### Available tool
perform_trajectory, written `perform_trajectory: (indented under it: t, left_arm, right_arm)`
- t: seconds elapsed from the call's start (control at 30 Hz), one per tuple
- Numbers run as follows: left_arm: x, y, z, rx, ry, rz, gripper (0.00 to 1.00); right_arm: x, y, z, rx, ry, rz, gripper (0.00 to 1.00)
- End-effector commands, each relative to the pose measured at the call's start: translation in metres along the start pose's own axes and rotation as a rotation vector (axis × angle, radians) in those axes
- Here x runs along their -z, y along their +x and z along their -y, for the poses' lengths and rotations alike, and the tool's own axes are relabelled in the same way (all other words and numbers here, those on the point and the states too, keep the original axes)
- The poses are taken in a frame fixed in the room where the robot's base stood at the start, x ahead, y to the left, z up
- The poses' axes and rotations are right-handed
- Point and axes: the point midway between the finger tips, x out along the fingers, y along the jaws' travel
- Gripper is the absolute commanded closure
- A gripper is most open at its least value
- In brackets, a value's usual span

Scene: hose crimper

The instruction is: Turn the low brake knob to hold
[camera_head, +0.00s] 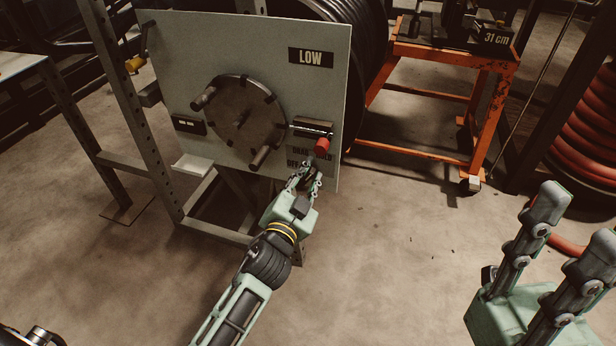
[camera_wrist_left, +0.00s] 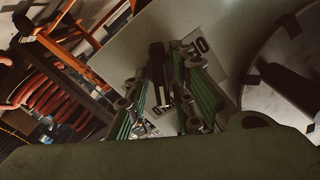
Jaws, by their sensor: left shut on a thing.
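A pale upright panel (camera_head: 200,60) carries a LOW sign (camera_head: 311,57). My right gripper (camera_head: 571,232) is open and empty, at the right, away from the panel.
Just above the brake knob, a red knob (camera_head: 322,146) sticks out below a dark slot. A round metal plate (camera_head: 240,110) with protruding handles is left of it. An orange cart (camera_head: 440,60) stands behind at the right. The floor between is clear.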

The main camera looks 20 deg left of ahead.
Motion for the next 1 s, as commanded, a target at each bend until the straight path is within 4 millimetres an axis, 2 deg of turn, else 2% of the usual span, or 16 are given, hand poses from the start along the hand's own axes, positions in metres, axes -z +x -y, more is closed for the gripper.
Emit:
perform_trajectory:
  t: [0.13, 0.47, 0.57, 1.0]
  left_arm:
    - [0.000, 0.001, 0.004, 0.008, 0.004, 0.001, 0.70]
    - [0.000, -0.004, 0.002, 0.003, 0.000, 0.000, 0.70]
    - [-0.001, -0.015, 0.001, 0.002, 0.000, 0.001, 0.70]
    - [-0.001, -0.098, 0.002, 0.005, 0.000, 0.004, 0.70]
  right_arm:
    - [0.000, 0.000, 0.000, 0.000, 0.000, 0.000, 0.65]
    - [-0.001, -0.001, 0.000, -0.001, -0.001, 0.004, 0.65]
    - [-0.001, -0.001, 0.000, 0.000, -0.001, 0.003, 0.65]
    - [0.000, 0.000, 0.000, 0.000, 0.000, 0.001, 0.65]
